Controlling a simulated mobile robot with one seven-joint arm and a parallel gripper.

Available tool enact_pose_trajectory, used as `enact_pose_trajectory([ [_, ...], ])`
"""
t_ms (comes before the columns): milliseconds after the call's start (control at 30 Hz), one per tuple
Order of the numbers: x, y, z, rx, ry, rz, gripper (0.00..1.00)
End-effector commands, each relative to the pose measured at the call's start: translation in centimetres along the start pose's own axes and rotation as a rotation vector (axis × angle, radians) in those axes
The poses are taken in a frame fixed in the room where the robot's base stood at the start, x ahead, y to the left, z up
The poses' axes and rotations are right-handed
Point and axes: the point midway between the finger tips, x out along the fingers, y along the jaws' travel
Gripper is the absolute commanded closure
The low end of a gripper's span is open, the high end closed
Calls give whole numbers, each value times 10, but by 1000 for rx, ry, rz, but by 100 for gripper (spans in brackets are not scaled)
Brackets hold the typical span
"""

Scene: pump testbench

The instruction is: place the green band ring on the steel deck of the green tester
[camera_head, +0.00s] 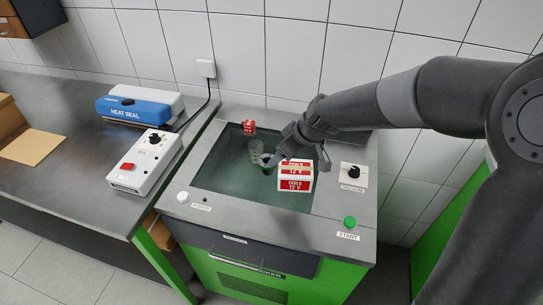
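The green tester has a steel deck (205,212) framing a recessed, dark greenish well (225,172). My gripper (271,160) reaches in from the right and points down and left over the well. A small pale ring-like shape with a dark part below it shows at the fingertips. It is too small to tell whether this is the green band ring, or whether the fingers are closed on it. I cannot make out a green band ring for certain elsewhere.
A red and white coils box (295,182) stands close beside my gripper. A small red box (248,127) and a pale grey cylinder (256,148) are at the well's back. The deck carries a white knob (183,197), green start button (350,222) and vacuum dial (353,171). A heat sealer (140,104) stands left.

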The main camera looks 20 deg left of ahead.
Motion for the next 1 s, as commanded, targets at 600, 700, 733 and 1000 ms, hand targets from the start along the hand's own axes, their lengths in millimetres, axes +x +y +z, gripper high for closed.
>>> enact_pose_trajectory([
  [600,59,-3,-14,-28,41,-31,26],
  [700,65,-3,-14,-28,41,-29,26],
  [733,66,-3,-14,-28,41,-28,26],
  [1000,90,-5,-14,-29,40,-31,26],
])
